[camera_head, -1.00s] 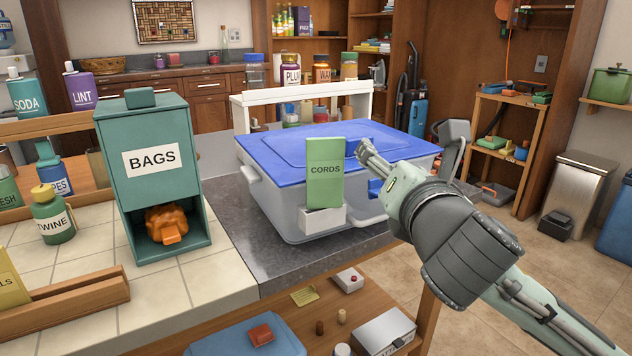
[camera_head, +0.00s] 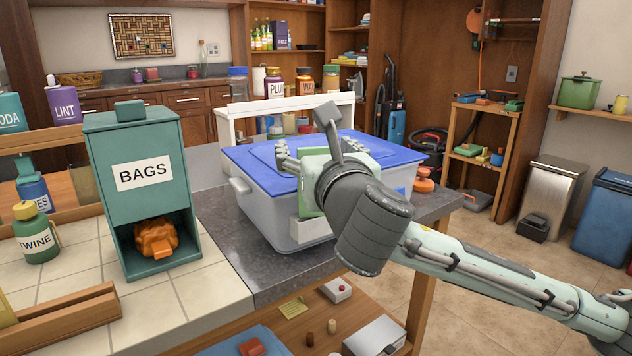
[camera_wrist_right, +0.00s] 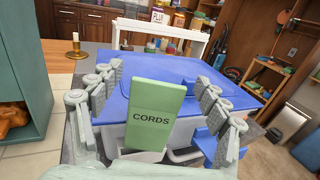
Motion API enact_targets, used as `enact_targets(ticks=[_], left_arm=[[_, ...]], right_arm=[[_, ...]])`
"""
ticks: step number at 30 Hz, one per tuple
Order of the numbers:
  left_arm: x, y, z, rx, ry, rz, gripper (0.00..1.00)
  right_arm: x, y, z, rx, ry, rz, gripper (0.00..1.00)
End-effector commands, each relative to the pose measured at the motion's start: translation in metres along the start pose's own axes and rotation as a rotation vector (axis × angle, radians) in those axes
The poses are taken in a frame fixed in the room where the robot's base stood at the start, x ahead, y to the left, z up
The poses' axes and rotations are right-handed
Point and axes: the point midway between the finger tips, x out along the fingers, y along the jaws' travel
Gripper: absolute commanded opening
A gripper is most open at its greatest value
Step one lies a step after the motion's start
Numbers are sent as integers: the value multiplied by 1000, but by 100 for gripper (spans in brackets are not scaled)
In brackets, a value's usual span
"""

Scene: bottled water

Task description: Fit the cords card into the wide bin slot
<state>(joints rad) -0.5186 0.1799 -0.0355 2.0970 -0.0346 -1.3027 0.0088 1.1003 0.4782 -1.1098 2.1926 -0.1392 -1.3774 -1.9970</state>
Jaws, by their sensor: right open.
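The green cords card (camera_wrist_right: 153,112) stands upright in the white slot holder (camera_head: 313,230) on the front of the grey bin (camera_head: 262,212) with a blue lid (camera_head: 258,166). In the head view my right gripper and wrist cover most of the card, and a green strip (camera_head: 308,190) shows. My right gripper (camera_head: 308,150) is open, with its fingers on both sides of the card. In the right wrist view the gripper (camera_wrist_right: 155,95) has the card between its spread fingers, with gaps on both sides. My left gripper is not in view.
The teal BAGS dispenser (camera_head: 140,180) stands left of the bin on the tiled counter. A white riser shelf (camera_head: 240,122) stands behind the bin. A lower shelf (camera_head: 290,325) below the counter holds small items. Floor is open at the right.

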Motion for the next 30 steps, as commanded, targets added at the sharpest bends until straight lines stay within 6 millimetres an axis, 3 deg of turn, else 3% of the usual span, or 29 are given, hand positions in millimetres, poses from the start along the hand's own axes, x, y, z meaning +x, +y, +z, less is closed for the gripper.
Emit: enact_targets(ticks=[7, 17, 30], left_arm=[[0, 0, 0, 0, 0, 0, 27], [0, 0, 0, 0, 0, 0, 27], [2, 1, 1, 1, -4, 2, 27]], right_arm=[[1, 0, 0, 1, 0, 1, 75], [1, 0, 0, 1, 0, 1, 35], [-4, 0, 7, 2, -2, 0, 34]])
